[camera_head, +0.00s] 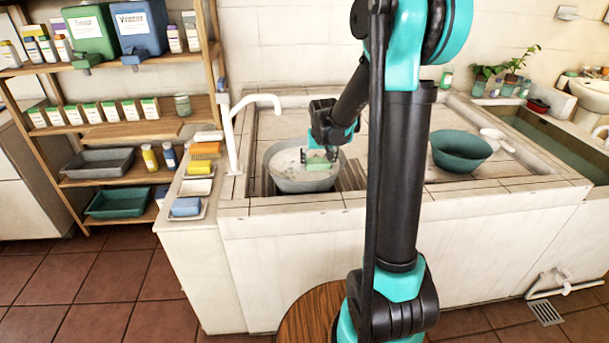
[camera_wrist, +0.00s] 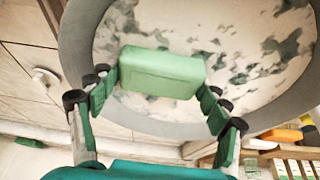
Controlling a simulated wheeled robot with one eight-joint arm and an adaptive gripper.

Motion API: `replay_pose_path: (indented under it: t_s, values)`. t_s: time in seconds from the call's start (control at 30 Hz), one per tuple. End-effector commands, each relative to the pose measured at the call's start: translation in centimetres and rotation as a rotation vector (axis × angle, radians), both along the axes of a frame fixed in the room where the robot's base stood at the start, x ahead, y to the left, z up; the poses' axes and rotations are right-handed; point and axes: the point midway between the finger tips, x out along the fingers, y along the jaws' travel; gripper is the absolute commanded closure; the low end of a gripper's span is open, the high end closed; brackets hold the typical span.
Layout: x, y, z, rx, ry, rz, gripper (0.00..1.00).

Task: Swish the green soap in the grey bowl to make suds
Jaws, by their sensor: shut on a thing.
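The grey bowl (camera_head: 300,183) stands in the tiled basin under the white tap, left of my arm. Whitish suds (camera_head: 288,161) with darker gaps cover much of its water, and they also show in the wrist view (camera_wrist: 225,30). My gripper (camera_head: 320,158) is over the right part of the bowl. It is shut on the green soap (camera_wrist: 160,72), a pale green block held between the two fingers. The soap also shows in the head view (camera_head: 317,163), low over or at the suds. I cannot tell whether its underside touches the water.
A white tap (camera_head: 236,125) rises at the bowl's left. A dark green bowl (camera_head: 459,152) and a white scoop (camera_head: 496,138) lie on the right side. Soap dishes with an orange block (camera_head: 205,150) and a blue block (camera_head: 186,206) line the left ledge. Wooden shelves (camera_head: 130,130) stand further left.

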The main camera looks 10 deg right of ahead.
Motion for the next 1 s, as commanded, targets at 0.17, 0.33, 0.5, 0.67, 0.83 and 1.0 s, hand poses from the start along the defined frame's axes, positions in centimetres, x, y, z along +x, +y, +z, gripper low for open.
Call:
replay_pose_path:
  t_s: [0.17,0.33,0.5,0.67,0.83,1.0]
  values:
    - [0.0,0.0,1.4,0.000,0.000,0.000,0.74]
    - [0.0,0.0,2.6,0.000,0.000,0.000,0.74]
    - [0.0,0.0,3.8,0.000,0.000,0.000,0.74]
    - [0.0,0.0,4.9,0.000,0.000,0.000,0.74]
    - [0.0,0.0,6.2,0.000,0.000,0.000,0.74]
    - [0.0,0.0,7.4,0.000,0.000,0.000,0.74]
